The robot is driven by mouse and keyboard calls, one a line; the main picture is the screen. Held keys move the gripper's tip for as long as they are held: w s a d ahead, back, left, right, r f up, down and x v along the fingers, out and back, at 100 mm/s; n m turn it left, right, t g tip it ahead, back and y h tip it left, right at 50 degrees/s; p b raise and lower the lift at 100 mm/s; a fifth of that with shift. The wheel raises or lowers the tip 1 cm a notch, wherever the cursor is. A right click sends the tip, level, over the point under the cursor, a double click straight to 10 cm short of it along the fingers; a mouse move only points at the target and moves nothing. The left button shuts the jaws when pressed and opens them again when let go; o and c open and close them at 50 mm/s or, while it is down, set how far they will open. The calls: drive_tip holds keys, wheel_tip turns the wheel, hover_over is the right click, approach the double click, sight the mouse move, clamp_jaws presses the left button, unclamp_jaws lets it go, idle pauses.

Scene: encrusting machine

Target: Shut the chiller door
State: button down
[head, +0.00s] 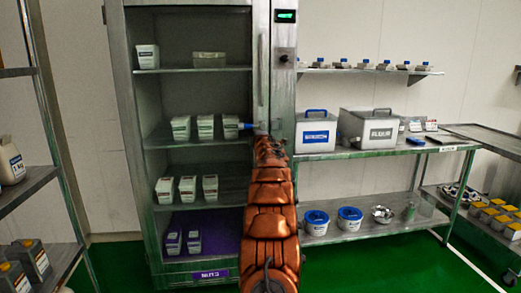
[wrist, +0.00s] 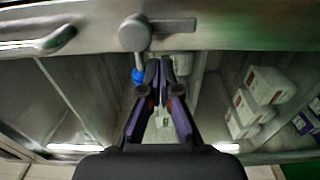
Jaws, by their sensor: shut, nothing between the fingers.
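The chiller (head: 118,120) is a tall metal cabinet, its shelves in plain view. A narrow metal strip with a long vertical handle (head: 261,75) runs along the right of the shelves. I take it as part of the door; how far the door stands open is unclear. A latch with a blue-tipped lever (head: 238,126) sits below the handle. In the wrist view, the round latch hub (wrist: 135,33) is on a metal bar, the blue tip (wrist: 138,76) left of my fingers. My gripper (wrist: 167,66) is shut and empty, close to the lever; contact is unclear.
White cartons (head: 205,127) stand on the chiller shelves. A metal table (head: 345,154) with bins stands at the right, a shelf rack (head: 35,180) at the left. Green floor (head: 115,265) is clear in front of the chiller's left side.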

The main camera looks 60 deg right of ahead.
drive_tip(key=b+v, duration=0.6)
drive_tip(key=v, duration=0.3)
drive_tip(key=shift+a, duration=0.2)
drive_tip(key=shift+w, duration=0.1)
idle(0.3)
